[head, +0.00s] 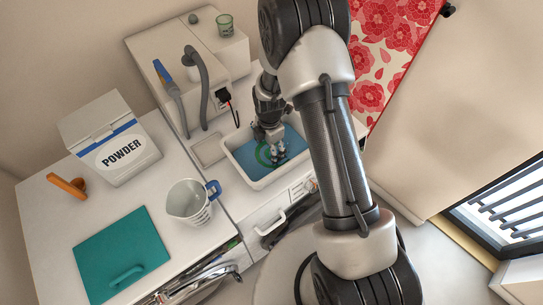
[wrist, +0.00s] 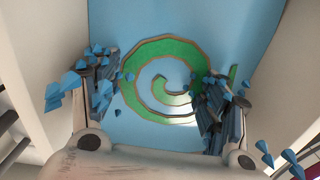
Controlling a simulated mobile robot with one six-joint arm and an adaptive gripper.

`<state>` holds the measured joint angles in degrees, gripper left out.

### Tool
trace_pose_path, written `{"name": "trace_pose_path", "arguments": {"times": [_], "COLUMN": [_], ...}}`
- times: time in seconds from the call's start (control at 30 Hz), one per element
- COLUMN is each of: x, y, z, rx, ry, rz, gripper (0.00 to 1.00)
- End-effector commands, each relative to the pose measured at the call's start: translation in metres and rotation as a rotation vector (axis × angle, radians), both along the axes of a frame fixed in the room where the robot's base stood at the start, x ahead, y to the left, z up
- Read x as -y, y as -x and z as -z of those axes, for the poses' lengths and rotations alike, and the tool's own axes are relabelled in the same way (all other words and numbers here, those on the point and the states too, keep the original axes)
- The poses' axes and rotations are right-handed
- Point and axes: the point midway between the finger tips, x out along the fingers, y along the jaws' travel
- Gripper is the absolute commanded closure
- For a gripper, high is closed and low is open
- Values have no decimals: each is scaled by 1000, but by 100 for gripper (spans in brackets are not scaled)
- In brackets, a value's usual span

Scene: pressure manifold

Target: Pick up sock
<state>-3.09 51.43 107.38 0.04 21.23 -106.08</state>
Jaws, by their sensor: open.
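I cannot make out a clear sock shape in either view. My gripper (head: 279,158) points down into a white tub (head: 236,168) with a blue inside. In the wrist view my gripper (wrist: 160,112) is open, its two dark fingers apart with nothing held between them. A green curl with a brown edge (wrist: 140,52) lies below and between the fingers on the blue surface. I cannot tell if it is cloth or a flat pattern. The green curl also shows in the head view (head: 262,155), partly hidden by my gripper. Small blue cone-shaped bits (wrist: 73,82) surround the fingers.
The tub walls stand close on both sides of my gripper. On the left counter are a POWDER box (head: 115,143), a measuring jug (head: 190,202), a teal board (head: 122,256) and an orange object (head: 68,186). A white machine with a grey hose (head: 197,85) stands behind the tub.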

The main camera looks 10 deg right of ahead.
Motion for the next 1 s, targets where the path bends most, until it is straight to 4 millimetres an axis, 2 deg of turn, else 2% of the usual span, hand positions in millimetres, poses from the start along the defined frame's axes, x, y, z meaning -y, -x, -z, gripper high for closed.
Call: {"name": "trace_pose_path", "arguments": {"times": [0.03,0.1,0.3,0.87,1.0], "x": [0,0,0,0,0], "y": [0,0,-1,-1,-1], "z": [8,12,12,11,11], "rx": [-1,0,1,1,1], "ry": [-1,0,0,0,0], "rz": [0,0,0,0,0], "gripper": [32,32,32,69,69]}}
